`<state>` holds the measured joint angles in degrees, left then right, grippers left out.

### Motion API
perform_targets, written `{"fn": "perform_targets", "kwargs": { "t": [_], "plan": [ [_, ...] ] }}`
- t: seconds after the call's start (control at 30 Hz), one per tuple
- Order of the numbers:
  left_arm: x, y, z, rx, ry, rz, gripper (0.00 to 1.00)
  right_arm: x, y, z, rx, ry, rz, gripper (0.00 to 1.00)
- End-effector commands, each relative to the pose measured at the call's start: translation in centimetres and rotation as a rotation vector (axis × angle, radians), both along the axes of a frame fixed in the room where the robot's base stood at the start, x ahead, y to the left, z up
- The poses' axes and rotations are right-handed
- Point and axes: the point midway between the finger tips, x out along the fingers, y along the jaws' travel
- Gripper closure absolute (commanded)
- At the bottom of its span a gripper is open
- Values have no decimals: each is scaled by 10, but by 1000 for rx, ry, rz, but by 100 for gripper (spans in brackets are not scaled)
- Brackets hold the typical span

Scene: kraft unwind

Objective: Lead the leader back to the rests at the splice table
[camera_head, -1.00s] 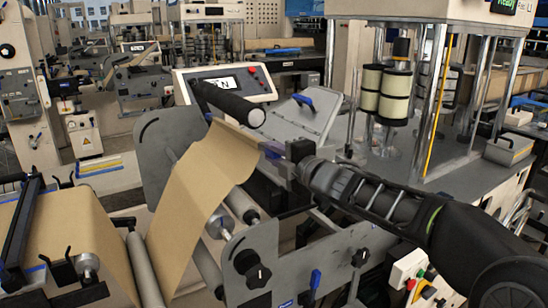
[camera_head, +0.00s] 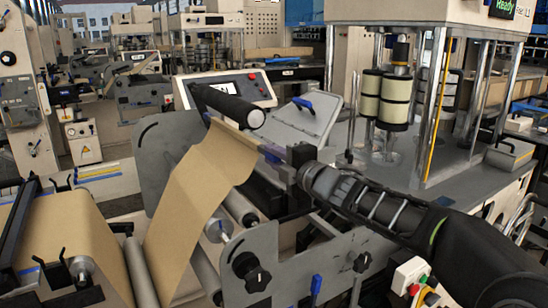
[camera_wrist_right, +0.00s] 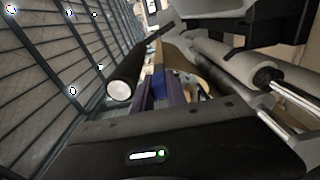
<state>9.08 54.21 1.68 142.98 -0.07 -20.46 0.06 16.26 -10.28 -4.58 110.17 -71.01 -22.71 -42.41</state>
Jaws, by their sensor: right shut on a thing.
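The leader (camera_head: 190,195) is a tan kraft paper web. It rises from the lower left past the rollers to a top edge under a black roller (camera_head: 228,104). My right gripper (camera_head: 270,153) is shut on the leader's upper right edge, at a blue piece. The purple fingers (camera_wrist_right: 158,92) close around the blue piece in the right wrist view, with tan paper (camera_wrist_right: 178,52) beyond. I cannot tell which parts are the rests. My left gripper is not in view.
A grey side plate with black knobs (camera_head: 257,277) stands close below my right arm. Metal rollers (camera_head: 240,207) lie beside the web. A black bar (camera_head: 18,230) crosses paper at the left. A control panel (camera_head: 240,88) and grey tilted plate (camera_head: 310,122) stand behind.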

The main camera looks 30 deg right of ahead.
Motion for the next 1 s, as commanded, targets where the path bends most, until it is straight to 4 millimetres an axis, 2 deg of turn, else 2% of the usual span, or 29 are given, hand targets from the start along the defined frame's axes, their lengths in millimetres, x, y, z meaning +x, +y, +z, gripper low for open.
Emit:
{"fn": "perform_targets", "kwargs": {
  "t": [0.27, 1.0],
  "plan": [
    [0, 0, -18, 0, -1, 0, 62, 1, 20, -3, -1, -4, 3, 100],
    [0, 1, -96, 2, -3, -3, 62, 3, 109, -7, -1, -3, 3, 100]
  ]
}}
